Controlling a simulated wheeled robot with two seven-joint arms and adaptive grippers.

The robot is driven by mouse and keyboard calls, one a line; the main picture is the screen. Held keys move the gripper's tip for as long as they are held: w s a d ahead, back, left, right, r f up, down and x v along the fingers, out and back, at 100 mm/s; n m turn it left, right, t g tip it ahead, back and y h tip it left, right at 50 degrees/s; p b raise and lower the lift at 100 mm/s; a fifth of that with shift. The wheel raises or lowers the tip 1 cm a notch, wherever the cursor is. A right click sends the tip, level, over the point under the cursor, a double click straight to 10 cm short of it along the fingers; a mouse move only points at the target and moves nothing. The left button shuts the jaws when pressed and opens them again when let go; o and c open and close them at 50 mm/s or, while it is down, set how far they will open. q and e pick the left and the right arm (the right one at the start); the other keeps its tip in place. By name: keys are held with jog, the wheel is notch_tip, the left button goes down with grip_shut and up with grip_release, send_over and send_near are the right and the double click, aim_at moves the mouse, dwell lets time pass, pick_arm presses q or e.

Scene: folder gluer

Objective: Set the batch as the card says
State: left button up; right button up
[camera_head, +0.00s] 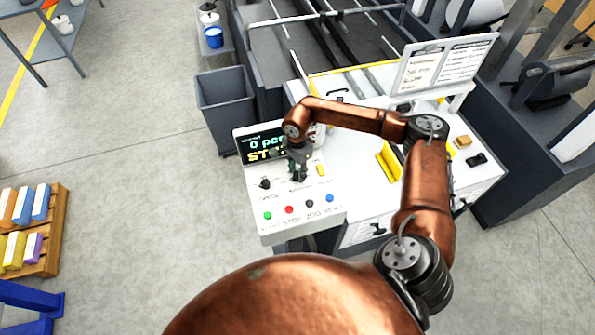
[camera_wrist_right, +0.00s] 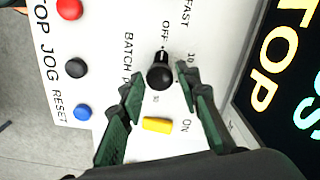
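The control panel (camera_head: 300,212) carries a display (camera_head: 262,146) reading 0 pcs and STOP. My right gripper (camera_head: 297,177) is over the panel and hides this knob in the head view. In the right wrist view its green-padded fingers (camera_wrist_right: 162,84) are spread on either side of the knob, with visible gaps; contact is not seen. The card stand (camera_head: 444,64) holds two sheets with writing too small to read. My left gripper is out of view.
A yellow switch (camera_wrist_right: 157,125) marked ON sits close to the knob. Another black knob (camera_head: 265,183) is at the panel's left. Green (camera_head: 268,215), red (camera_head: 289,209), black (camera_head: 310,203) and blue (camera_head: 329,198) buttons line the front. A grey bin (camera_head: 224,100) stands behind left.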

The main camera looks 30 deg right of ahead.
jog(key=c, duration=0.3)
grip_shut()
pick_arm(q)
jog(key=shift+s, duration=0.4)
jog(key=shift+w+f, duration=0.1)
